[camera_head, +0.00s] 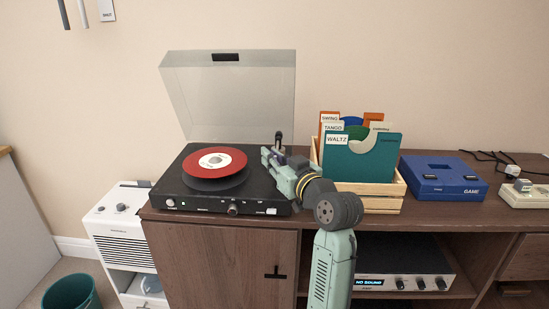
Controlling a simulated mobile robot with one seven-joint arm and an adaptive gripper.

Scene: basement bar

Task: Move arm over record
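A black record player (215,205) stands on the wooden cabinet with its clear lid (228,95) raised. A dark upright part (279,138), perhaps the tonearm's base, shows at the player's back right. My gripper (268,156) is over the player's right side, to the right of the record and beside that upright part. My gripper and wrist hide most of the tonearm area. I cannot tell whether the fingers are open or touch the tonearm.
A wooden crate (372,204) of record sleeves stands close to the right of my wrist. A blue game console (444,182) is farther right. An amplifier (405,268) reading "NO SOUND" sits on the shelf below. A white heater-like unit (120,240) is at left.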

